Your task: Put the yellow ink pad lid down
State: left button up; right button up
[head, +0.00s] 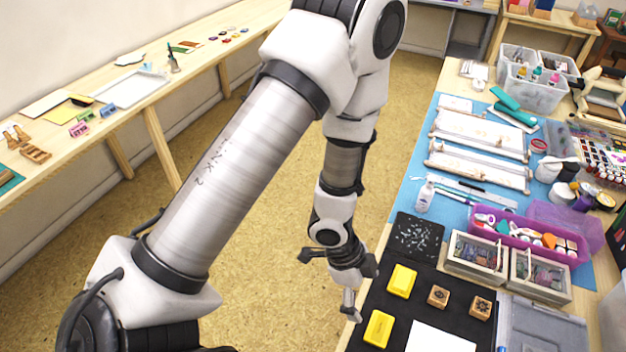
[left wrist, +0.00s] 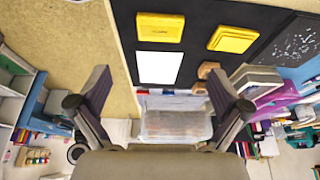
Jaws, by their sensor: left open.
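Two yellow ink pad pieces lie apart on the black mat (head: 384,305). The farther yellow piece (head: 402,280) and the nearer one (head: 378,328) also show in the left wrist view, one at the top middle (left wrist: 160,27) and a thicker-looking one at the upper right (left wrist: 232,39). I cannot tell for sure which is the lid. My left gripper (head: 328,286) is open and empty, at the table's left edge beside the mat. Its spread fingers (left wrist: 158,82) touch neither yellow piece. My right gripper is not in view.
Two wooden stamps (head: 438,296) (head: 481,307) and a white paper (head: 440,340) lie on the mat right of the yellow pieces. Divided wooden boxes (head: 476,256) and a purple tray (head: 525,237) stand beyond. Open floor lies left of the table.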

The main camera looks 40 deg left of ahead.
pick_arm(q)
jog(key=s+a+f+n+y, duration=0.2)
jog(key=s+a+f+n, duration=0.2)
jog(key=s+f+n, duration=0.2)
jog(key=s+a+f+n+g+y, duration=0.1)
jog(key=s+a+f+n+y, duration=0.1)
jog(key=s+a+f+n, duration=0.2)
jog(key=s+f+n, duration=0.3)
jog(key=n, duration=0.2)
jog(key=shift+s, duration=0.15)
jog(key=shift+a, duration=0.1)
